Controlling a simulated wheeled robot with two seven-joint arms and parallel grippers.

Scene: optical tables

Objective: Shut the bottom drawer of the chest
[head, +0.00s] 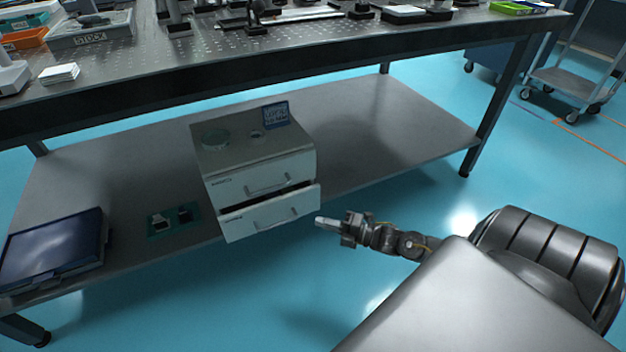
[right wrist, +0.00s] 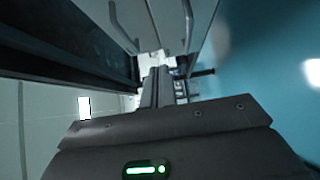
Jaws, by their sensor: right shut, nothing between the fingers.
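The small white chest (head: 253,155) stands on the lower shelf of the optical table in the head view. Its bottom drawer (head: 270,213) sticks out a little past the upper drawer (head: 266,178), with a dark gap above its front. Each drawer has a bar handle. My right gripper (head: 322,221) is shut and empty, just right of the bottom drawer's front, pointing left; I cannot tell whether it touches. In the right wrist view my shut fingers (right wrist: 157,88) lie near pale fronts with bar handles. My left gripper is not in view.
The shelf (head: 370,130) has bare room right of the chest. A dark blue case (head: 55,250) and a green mat (head: 172,220) with small items lie left. The tabletop edge (head: 300,62) hangs above. A table leg (head: 497,95) stands at the right, with a cart (head: 568,80) beyond.

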